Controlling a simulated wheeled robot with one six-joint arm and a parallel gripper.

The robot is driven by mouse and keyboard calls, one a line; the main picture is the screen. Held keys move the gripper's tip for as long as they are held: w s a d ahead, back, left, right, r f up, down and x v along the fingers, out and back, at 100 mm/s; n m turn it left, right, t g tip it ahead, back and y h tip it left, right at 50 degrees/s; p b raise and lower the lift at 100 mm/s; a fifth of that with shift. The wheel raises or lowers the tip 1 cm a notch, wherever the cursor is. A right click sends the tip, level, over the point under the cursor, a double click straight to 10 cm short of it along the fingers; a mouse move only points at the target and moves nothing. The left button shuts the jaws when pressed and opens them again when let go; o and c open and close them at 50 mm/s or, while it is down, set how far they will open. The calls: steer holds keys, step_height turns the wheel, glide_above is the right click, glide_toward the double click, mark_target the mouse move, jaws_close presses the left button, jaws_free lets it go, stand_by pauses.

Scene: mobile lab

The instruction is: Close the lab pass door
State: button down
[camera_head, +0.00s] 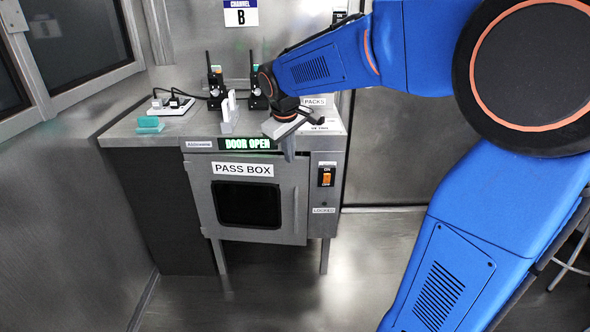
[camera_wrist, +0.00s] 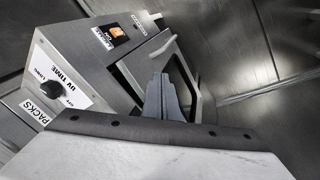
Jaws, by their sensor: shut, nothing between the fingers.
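The pass box door (camera_head: 205,205) is a grey panel with a dark window, under a "PASS BOX" label. It stands slightly ajar, and the display (camera_head: 248,144) above it reads "DOOR OPEN" in green. In the wrist view the door (camera_wrist: 197,105) shows tilted, with its frame and window to the right of the fingers. My gripper (camera_head: 289,155) points down in front of the box top, near the door's upper right part. Its fingers (camera_wrist: 162,90) are shut and empty. I cannot tell whether they touch the door.
The box's right panel carries an orange switch (camera_head: 326,177) and a "LOCKED" label. On top stand a white holder (camera_head: 229,112), a teal block (camera_head: 149,124), a power strip (camera_head: 171,107) and black devices. The floor (camera_head: 270,290) in front is clear. A steel wall closes the left side.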

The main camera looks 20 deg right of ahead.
mark_target(295, 170)
steer(key=w+d+f+m, duration=0.1)
steer(key=f+m, duration=0.2)
steer(key=w+d+f+m, duration=0.1)
steer(key=w+f+m, duration=0.1)
steer(key=f+m, duration=0.1)
steer(key=w+d+f+m, duration=0.1)
steer(key=f+m, duration=0.3)
steer(key=shift+w+d+t, duration=0.3)
steer(key=shift+w+d, duration=0.35)
steer(key=shift+w, duration=0.25)
